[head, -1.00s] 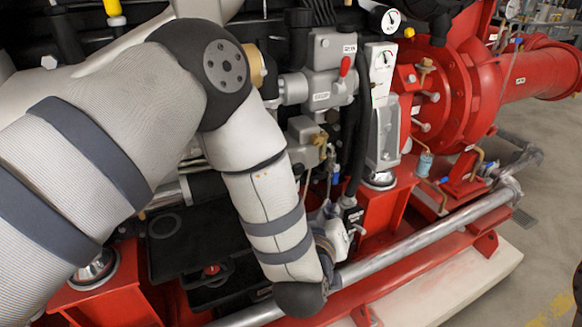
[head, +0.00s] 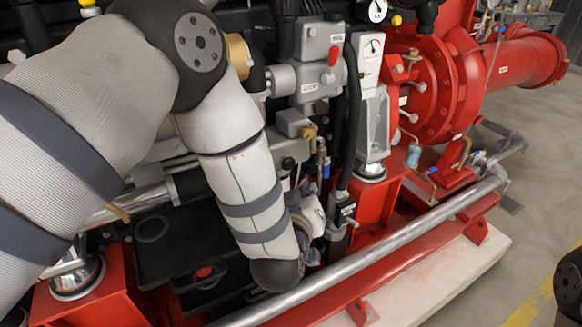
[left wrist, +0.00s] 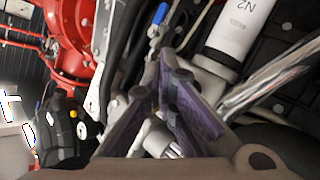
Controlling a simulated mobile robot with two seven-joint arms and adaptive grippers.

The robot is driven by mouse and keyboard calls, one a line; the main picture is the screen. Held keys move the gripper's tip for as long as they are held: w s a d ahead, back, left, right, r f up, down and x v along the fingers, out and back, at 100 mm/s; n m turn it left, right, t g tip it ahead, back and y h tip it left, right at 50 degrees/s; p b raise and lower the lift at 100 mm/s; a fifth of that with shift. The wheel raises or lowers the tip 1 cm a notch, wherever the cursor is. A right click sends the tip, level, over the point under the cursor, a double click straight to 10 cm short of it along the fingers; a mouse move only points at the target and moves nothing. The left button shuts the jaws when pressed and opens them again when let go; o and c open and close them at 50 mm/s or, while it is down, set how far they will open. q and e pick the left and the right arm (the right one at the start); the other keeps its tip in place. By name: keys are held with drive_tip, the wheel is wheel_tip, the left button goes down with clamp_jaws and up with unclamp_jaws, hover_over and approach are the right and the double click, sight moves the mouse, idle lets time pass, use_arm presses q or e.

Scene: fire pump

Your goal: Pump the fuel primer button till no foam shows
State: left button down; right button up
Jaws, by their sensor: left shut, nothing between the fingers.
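My left gripper (left wrist: 158,78) shows in the left wrist view with its dark fingers shut, tips together and nothing between them. In the head view my left gripper (head: 318,218) is small and partly hidden by my wrist, low beside the pump's hoses and valves. In the left wrist view a pale grey ribbed fitting (left wrist: 183,147) lies behind and between the fingers, partly covered by them. I cannot tell whether it is the fuel primer button. A white canister marked N2 (left wrist: 238,28) is above right of the fingers. No foam can be made out.
A blue-handled valve (left wrist: 160,14) is just beyond the fingertips. A silver rail (head: 400,237) runs along the red base frame. The red pump housing (head: 430,90) and a gauge panel (head: 370,60) stand at the right.

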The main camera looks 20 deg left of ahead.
sight(288, 164)
use_arm(q)
drive_tip(key=shift+w+a, duration=1.4)
drive_tip(key=shift+a, duration=0.1)
idle(0.3)
drive_tip(key=shift+w+a, duration=0.3)
drive_tip(key=shift+w+a, duration=0.65)
idle(1.3)
drive_tip(key=shift+s+d, duration=0.95)
